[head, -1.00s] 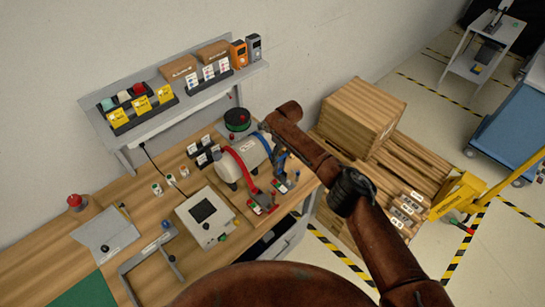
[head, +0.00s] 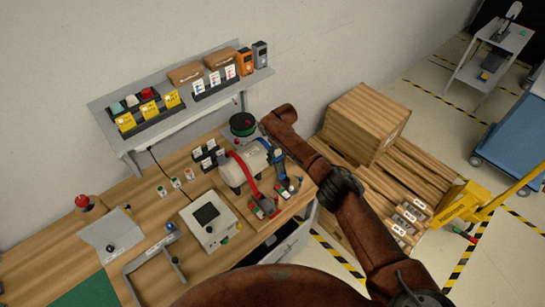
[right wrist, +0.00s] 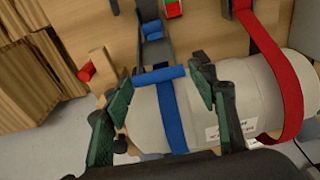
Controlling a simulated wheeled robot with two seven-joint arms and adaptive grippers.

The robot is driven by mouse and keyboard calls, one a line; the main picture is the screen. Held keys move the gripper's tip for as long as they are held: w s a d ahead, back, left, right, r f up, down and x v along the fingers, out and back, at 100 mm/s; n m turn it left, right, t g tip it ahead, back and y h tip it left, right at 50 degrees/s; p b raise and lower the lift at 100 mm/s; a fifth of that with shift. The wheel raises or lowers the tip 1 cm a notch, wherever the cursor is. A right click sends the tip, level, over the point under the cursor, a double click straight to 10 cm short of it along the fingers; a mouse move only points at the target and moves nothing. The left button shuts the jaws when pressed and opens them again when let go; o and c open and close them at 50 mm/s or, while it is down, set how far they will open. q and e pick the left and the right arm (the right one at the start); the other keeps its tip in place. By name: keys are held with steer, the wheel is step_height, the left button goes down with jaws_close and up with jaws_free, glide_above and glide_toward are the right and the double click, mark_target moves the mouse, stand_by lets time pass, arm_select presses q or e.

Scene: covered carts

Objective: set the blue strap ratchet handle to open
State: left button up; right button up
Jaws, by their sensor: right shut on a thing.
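The blue strap (right wrist: 172,118) runs over a white cylinder (right wrist: 265,90); the cylinder also shows in the head view (head: 237,171). The strap's ratchet has a blue crossbar handle (right wrist: 158,77) and a dark grey body. My right gripper (right wrist: 166,80), with dark green fingers, is shut on this handle, one finger at each end of the bar. The handle's exact angle is hard to tell. My left gripper is not in view.
A red strap with its ratchet (head: 262,205) lies just left of the blue one. A grey box with a screen (head: 208,219) stands nearer on the bench. Wooden crates (head: 365,125) are to the right.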

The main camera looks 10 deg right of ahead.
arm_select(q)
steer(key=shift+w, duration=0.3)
arm_select(e)
steer(key=shift+w+a+r, duration=0.1)
steer(key=shift+w+a, duration=0.05)
steer(key=shift+a, duration=0.1)
steer(key=o, duration=1.7)
steer(key=shift+d, duration=0.1)
steer(key=r, duration=0.4)
steer(key=s+r, duration=0.1)
steer(key=r, duration=0.3)
steer(key=d+r, duration=0.1)
steer(key=r, duration=0.2)
steer(key=shift+s+r, duration=0.15)
steer(key=shift+r, duration=0.25)
steer(key=shift+a, duration=0.1)
